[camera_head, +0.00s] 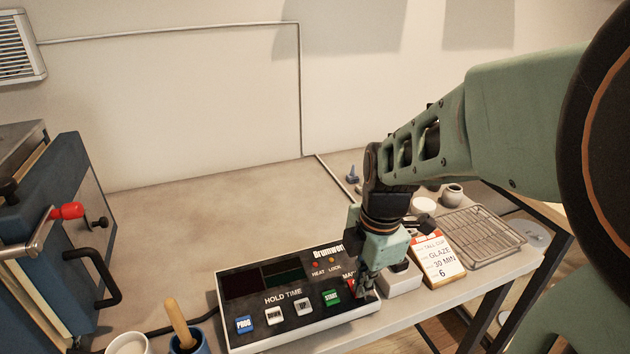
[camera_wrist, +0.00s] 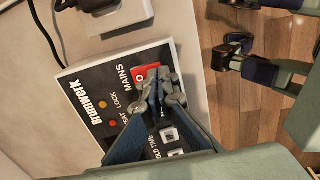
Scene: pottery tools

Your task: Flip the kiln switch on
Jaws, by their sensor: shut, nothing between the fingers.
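The kiln control box (camera_head: 290,322) lies on the table with its displays dark. It has blue, white and green buttons, two small lamps and a red switch marked MAINS (camera_head: 351,284). In the wrist view the red switch (camera_wrist: 150,54) shows an "O" mark on its visible end, and my fingers partly hide the rest. My gripper (camera_head: 364,292) is shut and empty, pointing down at the right end of the box. In the wrist view its fingertips (camera_wrist: 159,86) are right at the switch; I cannot tell whether they touch it.
The blue kiln (camera_head: 50,230) with a red-knobbed lever stands at the left. A white box (camera_head: 400,283), a glaze card (camera_head: 440,262) and a wire rack (camera_head: 480,238) lie right of the control box. Cups stand at the front left.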

